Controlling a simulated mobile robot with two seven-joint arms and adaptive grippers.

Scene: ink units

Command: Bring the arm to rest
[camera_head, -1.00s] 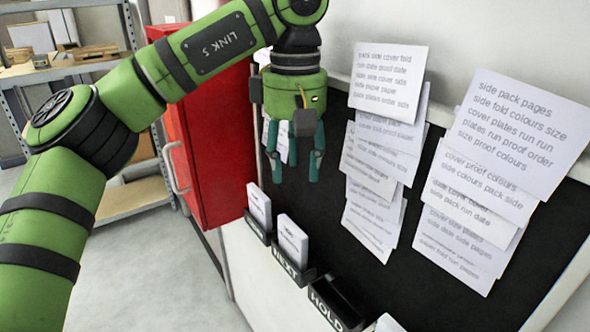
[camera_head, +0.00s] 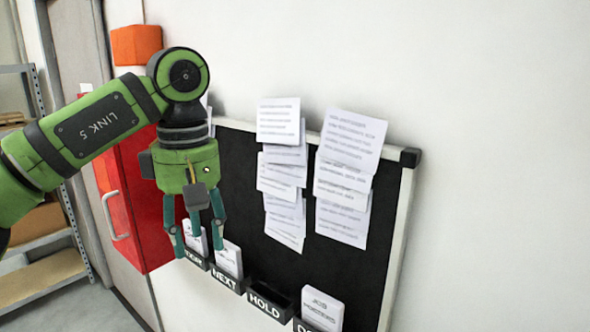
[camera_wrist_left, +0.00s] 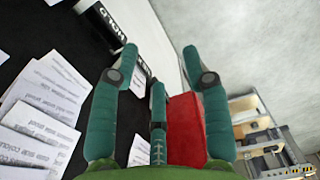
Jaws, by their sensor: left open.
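My left gripper (camera_head: 200,235) hangs from the green arm that comes in from the left in the head view. Its teal fingers point down and are spread open with nothing between them. It is in front of the left part of the black board (camera_head: 240,170), above the left end of the row of card holders. In the left wrist view the open fingers (camera_wrist_left: 158,75) frame the wall, with the board to the left. The right gripper is not in view.
Papers (camera_head: 285,170) hang in overlapping columns on the board. Below are labelled holders, including NEXT (camera_head: 225,280) and HOLD (camera_head: 268,302), some with cards. A red cabinet (camera_head: 135,200) stands left, shelving (camera_head: 45,270) beyond it. The wall at right is clear.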

